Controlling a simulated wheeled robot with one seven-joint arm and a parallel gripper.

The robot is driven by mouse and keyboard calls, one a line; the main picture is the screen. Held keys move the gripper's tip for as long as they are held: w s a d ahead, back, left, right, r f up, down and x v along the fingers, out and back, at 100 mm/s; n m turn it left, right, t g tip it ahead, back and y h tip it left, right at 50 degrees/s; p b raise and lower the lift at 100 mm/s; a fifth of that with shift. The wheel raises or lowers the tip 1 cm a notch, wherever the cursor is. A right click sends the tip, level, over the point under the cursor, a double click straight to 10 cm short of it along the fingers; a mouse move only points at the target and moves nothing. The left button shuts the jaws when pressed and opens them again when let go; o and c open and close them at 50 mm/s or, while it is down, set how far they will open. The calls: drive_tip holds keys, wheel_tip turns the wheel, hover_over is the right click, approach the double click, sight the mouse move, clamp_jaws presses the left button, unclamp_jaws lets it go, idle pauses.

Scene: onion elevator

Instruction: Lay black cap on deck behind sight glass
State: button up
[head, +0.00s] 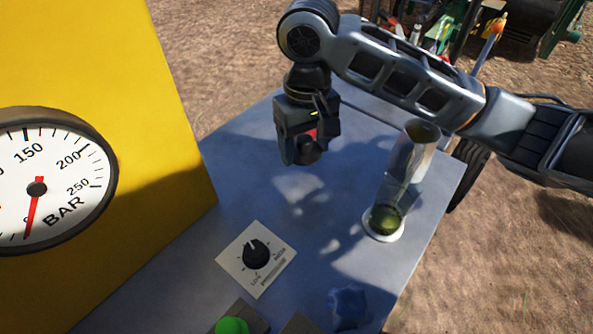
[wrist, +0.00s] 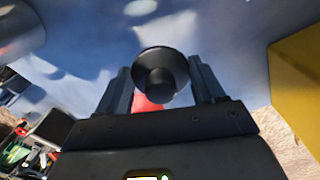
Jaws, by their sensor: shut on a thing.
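My gripper (head: 307,150) is shut on the black cap (head: 307,152) and holds it above the far part of the blue-grey deck (head: 235,160). The cap also shows between the fingers in the wrist view (wrist: 159,76), as a round black disc with a knob. The sight glass (head: 405,170) is a clear upright cylinder on a pale base, with green-yellow liquid at its bottom. It stands at the right of the deck, to the right of my gripper and nearer the camera. How high the cap hangs is hard to tell.
A yellow housing (head: 140,60) with a pressure gauge (head: 45,185) stands at the left. A black dial on a white plate (head: 255,257), a green button (head: 232,325) and a blue crumpled thing (head: 348,307) are at the near side. Bare deck lies below my gripper.

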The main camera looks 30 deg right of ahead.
sight(296, 160)
drive_tip(key=shift+s+a+f, duration=0.25)
drive_tip(key=shift+a+f, duration=0.15)
drive_tip(key=shift+a, duration=0.25)
drive_tip(key=shift+s+a+f, duration=0.25)
drive_tip(key=shift+a+f, duration=0.15)
drive_tip(key=shift+a, duration=0.2)
drive_tip(key=shift+f, duration=2)
drive_tip(key=shift+f, duration=0.2)
drive_tip(key=o, duration=1.1)
drive_tip(key=shift+o, duration=0.2)
drive_tip(key=shift+r, duration=0.1)
wheel_tip(296, 160, up, 12)
drive_tip(key=shift+r+p, duration=0.1)
drive_tip(key=shift+p, duration=0.3)
